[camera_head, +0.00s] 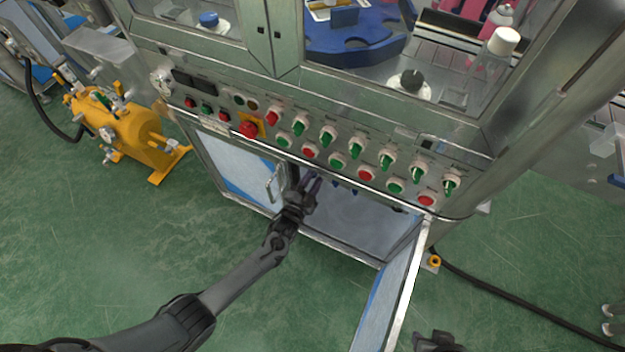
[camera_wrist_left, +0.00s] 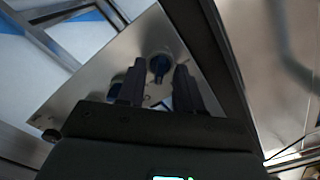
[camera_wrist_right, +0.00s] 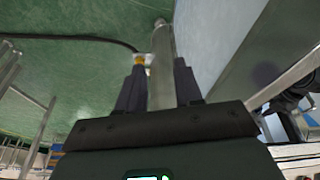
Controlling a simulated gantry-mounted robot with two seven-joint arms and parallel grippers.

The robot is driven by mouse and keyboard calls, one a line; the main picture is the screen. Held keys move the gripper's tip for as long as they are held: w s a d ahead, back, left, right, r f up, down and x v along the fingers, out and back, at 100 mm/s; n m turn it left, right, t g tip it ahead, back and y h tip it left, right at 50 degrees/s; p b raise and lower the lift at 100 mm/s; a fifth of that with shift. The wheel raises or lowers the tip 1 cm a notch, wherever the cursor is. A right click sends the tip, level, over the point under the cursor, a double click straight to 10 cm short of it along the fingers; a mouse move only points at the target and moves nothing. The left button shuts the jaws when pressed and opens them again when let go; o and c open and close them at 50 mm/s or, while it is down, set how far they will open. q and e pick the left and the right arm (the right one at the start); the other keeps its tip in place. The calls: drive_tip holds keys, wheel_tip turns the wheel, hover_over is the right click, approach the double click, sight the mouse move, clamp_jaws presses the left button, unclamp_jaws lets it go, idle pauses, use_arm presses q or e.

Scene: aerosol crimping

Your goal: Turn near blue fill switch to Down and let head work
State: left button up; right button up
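Blue switches sit on a metal plate (camera_wrist_left: 95,75) inside the open lower cabinet. In the left wrist view one blue switch (camera_wrist_left: 159,65) shows between and beyond my left fingertips, and another (camera_wrist_left: 116,87) is partly hidden behind a finger. Small blue switches (camera_head: 335,183) also show under the panel edge in the head view. My left gripper (camera_head: 311,182) reaches into the cabinet; its fingers (camera_wrist_left: 158,72) are apart, and I cannot tell whether they touch the switch. Switch markings are unreadable. My right gripper (camera_wrist_right: 159,66) is open and empty, outside the cabinet, low in the head view.
The control panel (camera_head: 300,120) with red and green knobs and buttons overhangs the cabinet opening. An open cabinet door (camera_head: 395,290) stands to the right of my left arm. A closed door (camera_head: 235,170) is on the left. A yellow tank (camera_head: 130,130) stands further left.

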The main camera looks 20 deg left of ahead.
use_arm(q)
drive_tip(key=s+p, duration=0.4)
drive_tip(key=s, duration=0.6)
drive_tip(key=shift+s+a, duration=0.4)
